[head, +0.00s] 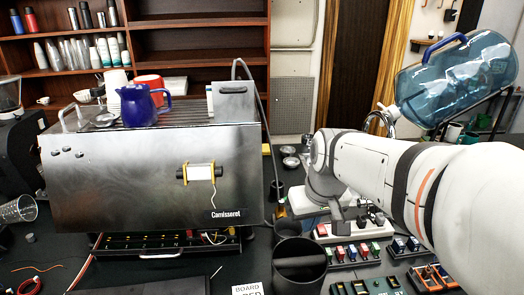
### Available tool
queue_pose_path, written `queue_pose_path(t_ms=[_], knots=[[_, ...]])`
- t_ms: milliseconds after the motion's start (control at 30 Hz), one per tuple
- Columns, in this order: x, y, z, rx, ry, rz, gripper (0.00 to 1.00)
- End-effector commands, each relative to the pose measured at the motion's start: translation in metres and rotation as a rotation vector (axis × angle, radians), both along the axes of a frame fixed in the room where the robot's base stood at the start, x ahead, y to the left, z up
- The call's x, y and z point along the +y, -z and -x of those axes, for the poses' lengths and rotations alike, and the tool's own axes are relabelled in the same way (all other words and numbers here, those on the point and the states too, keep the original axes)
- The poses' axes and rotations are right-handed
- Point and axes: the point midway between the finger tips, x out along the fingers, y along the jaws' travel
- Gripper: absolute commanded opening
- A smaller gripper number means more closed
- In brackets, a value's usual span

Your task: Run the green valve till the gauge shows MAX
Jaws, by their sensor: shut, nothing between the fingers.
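My white arm reaches in from the right. My gripper (340,226) is the grey end hanging below the wrist, over a white block on the black worktop. It is small and partly merged with the things behind it; it looks shut with nothing in it. I cannot make out a green valve or a gauge with a MAX mark in the head view.
A blue pitcher (140,106) and cups stand on the brewer. Racks of small coloured modules (357,252) lie near my gripper. A dark bin (299,268) stands at the front. A large blue water bottle (458,76) is tilted at the upper right. Loose wires lie at the front left.

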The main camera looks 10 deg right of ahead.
Motion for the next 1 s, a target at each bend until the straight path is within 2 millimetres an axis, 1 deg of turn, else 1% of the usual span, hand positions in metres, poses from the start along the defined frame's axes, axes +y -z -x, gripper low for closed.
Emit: queue_pose_path(t_ms=[33, 133, 167, 200, 267, 300, 400, 500, 600, 700, 867, 1000], knots=[[-0.001, -0.005, -0.025, -0.001, -0.026, -0.003, 0.00], [-0.001, -0.015, -0.070, -0.011, -0.091, -0.008, 0.00], [-0.002, -0.017, -0.084, -0.014, -0.110, -0.010, 0.00], [-0.002, -0.019, -0.102, -0.019, -0.137, -0.010, 0.00], [-0.003, -0.020, -0.130, -0.027, -0.176, -0.013, 0.00], [-0.004, -0.021, -0.147, -0.034, -0.202, -0.014, 0.00], [-0.007, -0.020, -0.188, -0.048, -0.260, -0.018, 0.00], [-0.009, -0.017, -0.219, -0.063, -0.311, -0.019, 0.00], [-0.011, -0.014, -0.240, -0.074, -0.344, -0.019, 0.00], [-0.012, -0.012, -0.250, -0.080, -0.364, -0.019, 0.00], [-0.011, -0.003, -0.256, -0.081, -0.370, -0.021, 0.00], [-0.007, 0.018, -0.262, -0.079, -0.369, -0.021, 0.00]])
